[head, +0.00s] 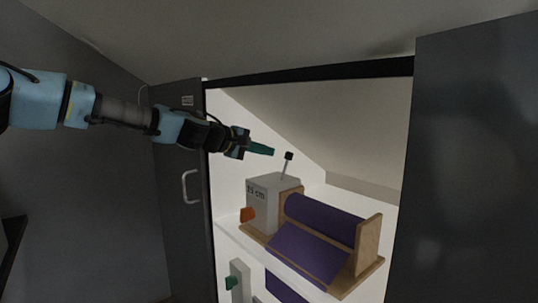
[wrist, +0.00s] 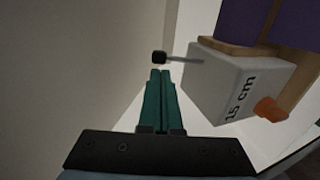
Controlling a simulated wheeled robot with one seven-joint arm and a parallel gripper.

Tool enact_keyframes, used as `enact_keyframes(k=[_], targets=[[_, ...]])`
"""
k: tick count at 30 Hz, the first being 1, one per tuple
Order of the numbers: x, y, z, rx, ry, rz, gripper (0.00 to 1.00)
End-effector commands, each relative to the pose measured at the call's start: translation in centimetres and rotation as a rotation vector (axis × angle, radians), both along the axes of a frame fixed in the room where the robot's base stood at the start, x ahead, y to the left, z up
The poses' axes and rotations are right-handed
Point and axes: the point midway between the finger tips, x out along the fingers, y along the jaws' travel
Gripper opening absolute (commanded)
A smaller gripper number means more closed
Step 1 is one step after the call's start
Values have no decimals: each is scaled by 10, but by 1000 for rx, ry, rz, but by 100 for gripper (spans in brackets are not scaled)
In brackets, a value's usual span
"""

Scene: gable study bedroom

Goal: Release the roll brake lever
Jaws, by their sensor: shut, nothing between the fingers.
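The brake lever (head: 287,163) is a thin grey rod with a black knob, rising from the top of a grey box marked "15 cm" (head: 268,191). The box stands at the left end of a wooden roll holder with a purple roll (head: 322,217). My gripper (head: 272,151) is shut and empty, its green fingers just left of the knob in the head view. In the wrist view the lever's knob (wrist: 158,57) shows just beyond the closed fingertips (wrist: 160,72). Whether they touch is not clear.
The holder stands on a white shelf inside a cupboard, with an open dark door (head: 180,190) left and a dark panel (head: 475,160) right. An orange knob (head: 248,214) is on the box's front. A lower unit has a green knob (head: 231,283).

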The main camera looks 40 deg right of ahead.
Motion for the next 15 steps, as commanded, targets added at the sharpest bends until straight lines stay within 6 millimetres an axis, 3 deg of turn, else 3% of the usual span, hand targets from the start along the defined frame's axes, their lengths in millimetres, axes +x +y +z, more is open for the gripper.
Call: enact_keyframes(k=[15], targets=[[6,66,26,0,-3,4,0]])
